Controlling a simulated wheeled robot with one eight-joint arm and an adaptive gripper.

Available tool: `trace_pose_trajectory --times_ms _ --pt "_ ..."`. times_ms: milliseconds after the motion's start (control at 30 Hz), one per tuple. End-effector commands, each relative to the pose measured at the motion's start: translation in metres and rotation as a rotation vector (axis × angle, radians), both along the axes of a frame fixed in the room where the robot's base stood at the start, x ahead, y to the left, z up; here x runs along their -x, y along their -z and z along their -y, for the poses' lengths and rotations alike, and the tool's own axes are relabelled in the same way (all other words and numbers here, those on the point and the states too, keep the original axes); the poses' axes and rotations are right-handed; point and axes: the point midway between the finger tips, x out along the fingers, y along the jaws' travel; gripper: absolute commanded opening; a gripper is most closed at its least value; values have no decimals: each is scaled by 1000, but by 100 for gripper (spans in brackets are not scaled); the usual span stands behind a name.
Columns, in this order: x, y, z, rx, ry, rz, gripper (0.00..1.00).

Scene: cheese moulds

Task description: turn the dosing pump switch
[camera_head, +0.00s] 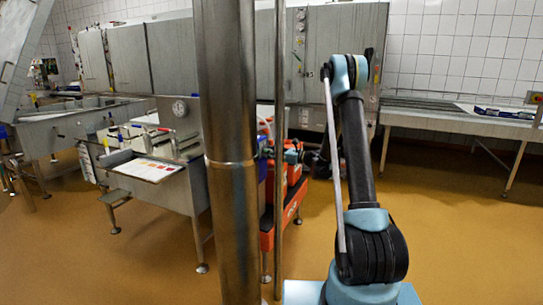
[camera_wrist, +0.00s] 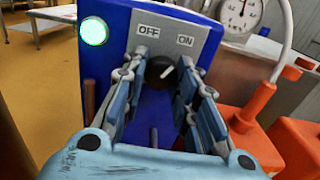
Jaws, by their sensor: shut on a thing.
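The dosing pump box (camera_wrist: 110,70) is blue and fills the middle of the wrist view. Its face has OFF and ON labels and a lit green lamp (camera_wrist: 93,31) at the upper left. The switch (camera_wrist: 160,73) is a round black knob below the labels. Its white mark slants up and to the right, toward ON. My gripper (camera_wrist: 163,66) has a finger on each side of the knob and is shut on it. The fingers partly cover the knob's sides. In the head view my gripper is small and partly hidden beside the pump, and the knob cannot be made out.
Orange containers (camera_wrist: 256,110) and a pale hose (camera_wrist: 284,45) are close on the right. A round gauge (camera_wrist: 241,14) is behind. In the head view a steel post (camera_head: 228,150) stands in front, with a steel vat (camera_head: 160,185) to its left. Floor is free at right.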

Motion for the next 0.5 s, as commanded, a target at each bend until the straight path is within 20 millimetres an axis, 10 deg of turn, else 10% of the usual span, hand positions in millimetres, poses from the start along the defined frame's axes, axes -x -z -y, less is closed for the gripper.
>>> trace_pose_trajectory --times_ms 500 --pt "-2 0 1 96 2 265 3"
